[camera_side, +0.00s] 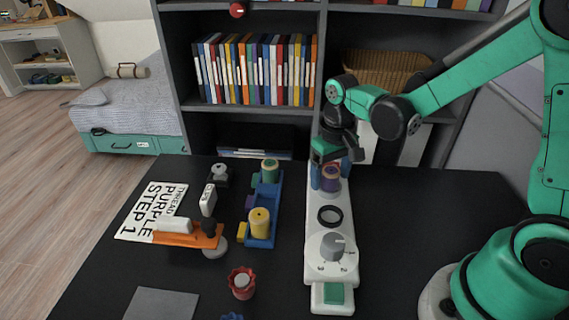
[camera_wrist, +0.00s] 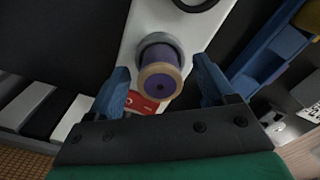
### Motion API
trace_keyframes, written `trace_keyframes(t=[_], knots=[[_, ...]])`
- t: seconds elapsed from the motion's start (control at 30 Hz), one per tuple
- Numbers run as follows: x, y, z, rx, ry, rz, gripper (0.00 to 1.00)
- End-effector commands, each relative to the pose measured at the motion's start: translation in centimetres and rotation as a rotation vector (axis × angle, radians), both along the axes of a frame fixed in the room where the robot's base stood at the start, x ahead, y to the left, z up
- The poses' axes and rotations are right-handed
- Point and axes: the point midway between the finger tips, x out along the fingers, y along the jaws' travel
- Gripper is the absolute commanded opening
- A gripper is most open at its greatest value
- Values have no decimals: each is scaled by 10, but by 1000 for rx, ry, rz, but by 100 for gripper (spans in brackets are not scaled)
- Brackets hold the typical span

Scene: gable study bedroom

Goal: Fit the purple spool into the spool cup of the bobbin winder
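The purple spool (camera_side: 331,179) with tan ends stands upright at the back end of the white bobbin winder (camera_side: 316,232). In the wrist view the spool (camera_wrist: 161,80) has its lower end inside a grey round rim (camera_wrist: 157,39), which looks like the spool cup; how deep it sits is hard to tell. My gripper (camera_side: 331,172) is low over this end, with blue fingers on both sides of the spool. In the wrist view my gripper (camera_wrist: 162,88) is open, with visible gaps between each finger and the spool.
The winder also bears a black ring (camera_side: 330,216), a grey knob (camera_side: 333,246) and a green button (camera_side: 334,294). To the left are a blue holder (camera_side: 263,206) with green and yellow spools, an orange tool (camera_side: 189,237) and a printed card (camera_side: 150,210). Bare table lies to the right.

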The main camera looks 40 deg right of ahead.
Motion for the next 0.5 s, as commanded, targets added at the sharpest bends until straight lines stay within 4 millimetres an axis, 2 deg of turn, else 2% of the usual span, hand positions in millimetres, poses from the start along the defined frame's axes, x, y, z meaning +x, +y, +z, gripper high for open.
trace_keyframes(t=[0.27, 0.37, 0.5], knots=[[0, 0, 4, 0, 0, 0, 76], [0, 0, 13, 0, 0, 0, 76], [-1, 0, 36, 0, 0, 0, 76]])
